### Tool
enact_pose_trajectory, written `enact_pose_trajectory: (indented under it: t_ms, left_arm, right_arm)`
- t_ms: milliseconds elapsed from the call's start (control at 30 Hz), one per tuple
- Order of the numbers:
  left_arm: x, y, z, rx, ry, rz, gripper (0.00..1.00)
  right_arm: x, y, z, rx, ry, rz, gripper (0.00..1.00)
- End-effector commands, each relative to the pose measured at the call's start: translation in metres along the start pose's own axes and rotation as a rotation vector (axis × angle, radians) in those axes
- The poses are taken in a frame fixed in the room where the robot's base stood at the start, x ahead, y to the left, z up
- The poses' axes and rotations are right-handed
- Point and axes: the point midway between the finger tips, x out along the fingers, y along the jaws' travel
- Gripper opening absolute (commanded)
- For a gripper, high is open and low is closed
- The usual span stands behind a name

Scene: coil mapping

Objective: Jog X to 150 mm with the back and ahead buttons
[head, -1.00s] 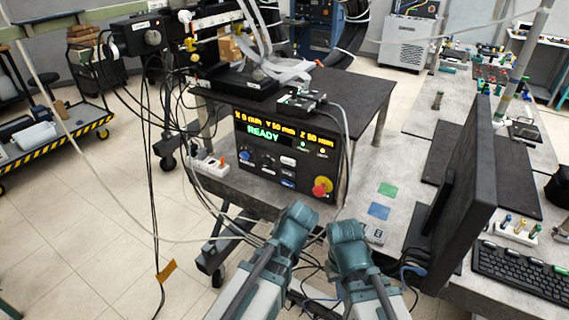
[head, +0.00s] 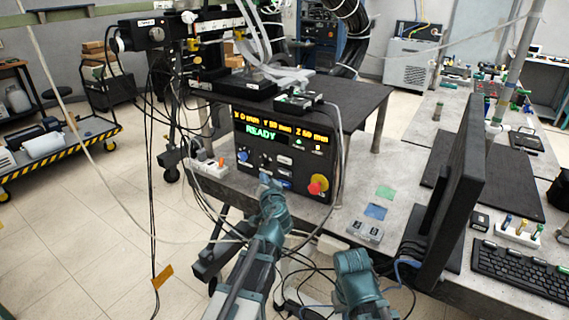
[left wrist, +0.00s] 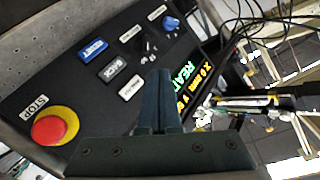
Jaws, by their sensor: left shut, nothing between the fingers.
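The black control panel (head: 285,150) stands on the bench. Its display (head: 281,132) shows X 0 mm, Y 50 mm, Z 50 mm and READY. My left gripper (head: 265,181) is shut and empty in front of the panel's lower part. In the left wrist view its fingertips (left wrist: 162,76) overlap the panel near a white button (left wrist: 131,88); contact cannot be told. A button that seems to read BACK (left wrist: 113,68) and a blue RESET button (left wrist: 93,50) lie beside it. The ahead label is not readable. My right gripper (head: 352,262) is low, apart from the panel; its fingers are unclear.
A red stop button on yellow (head: 318,184) is at the panel's right; it also shows in the left wrist view (left wrist: 54,126). A blue knob (left wrist: 171,23) is nearby. Cables hang around the panel. A monitor (head: 452,190) stands right of my right arm.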

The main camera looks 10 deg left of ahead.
Motion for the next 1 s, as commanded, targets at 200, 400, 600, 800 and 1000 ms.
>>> enact_pose_trajectory:
  t_ms: [200,400,600,800,1000]
  left_arm:
    - [0.001,0.001,-0.001,0.000,-0.001,0.000,0.00]
    - [0.009,0.007,-0.006,0.000,-0.001,0.001,0.00]
    - [0.025,0.018,-0.018,0.001,-0.001,0.001,0.00]
    - [0.044,0.032,-0.032,0.001,-0.001,0.000,0.00]
    - [0.059,0.043,-0.042,0.001,-0.001,0.001,0.00]
  right_arm:
    - [0.000,0.000,0.000,0.000,0.000,0.000,0.00]
    - [0.000,0.000,0.000,0.000,0.000,0.000,0.00]
    - [0.000,0.000,0.000,0.000,0.000,0.000,0.00]
    - [0.000,0.000,0.000,0.000,0.000,0.000,0.00]
    - [0.000,0.000,0.000,0.000,0.000,0.000,0.00]
